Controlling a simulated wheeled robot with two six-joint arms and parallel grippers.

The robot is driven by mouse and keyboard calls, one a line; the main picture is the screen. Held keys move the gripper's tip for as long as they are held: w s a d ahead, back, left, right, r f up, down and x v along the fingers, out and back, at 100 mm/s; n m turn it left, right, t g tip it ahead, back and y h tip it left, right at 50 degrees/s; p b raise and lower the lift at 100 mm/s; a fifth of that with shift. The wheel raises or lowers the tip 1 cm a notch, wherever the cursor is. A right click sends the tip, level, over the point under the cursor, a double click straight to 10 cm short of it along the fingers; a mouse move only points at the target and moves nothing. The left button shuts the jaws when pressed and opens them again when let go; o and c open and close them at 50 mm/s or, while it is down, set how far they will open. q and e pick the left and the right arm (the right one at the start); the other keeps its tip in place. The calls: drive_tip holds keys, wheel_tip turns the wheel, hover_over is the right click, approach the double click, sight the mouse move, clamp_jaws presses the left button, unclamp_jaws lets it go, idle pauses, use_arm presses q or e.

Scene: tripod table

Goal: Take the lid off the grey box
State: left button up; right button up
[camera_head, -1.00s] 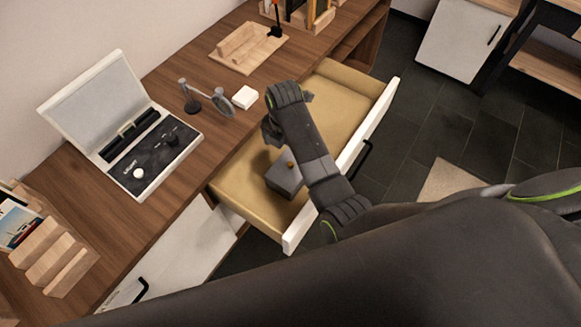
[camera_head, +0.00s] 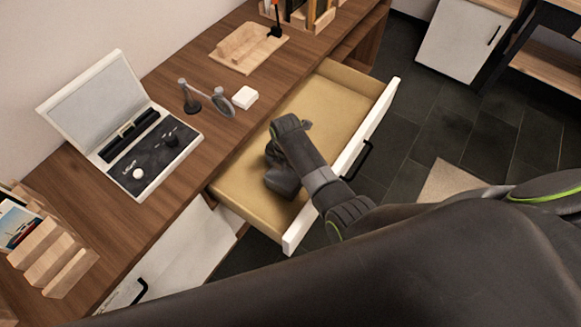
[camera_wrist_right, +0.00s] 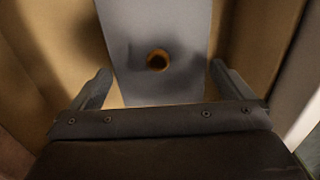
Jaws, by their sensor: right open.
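The grey box shows in the right wrist view as a flat grey lid (camera_wrist_right: 165,25) with a small round brass-coloured knob (camera_wrist_right: 157,60). The box sits in the open drawer (camera_head: 335,105); in the head view my right gripper and arm hide nearly all of it. My right gripper (camera_head: 279,180) is low inside the drawer, over the box. In the right wrist view its fingers (camera_wrist_right: 160,72) are spread wide, one on each side of the lid, with the knob between them and nothing gripped. My left gripper is not in view.
The drawer's back part is empty.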

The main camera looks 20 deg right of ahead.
drive_tip(key=c, duration=0.6)
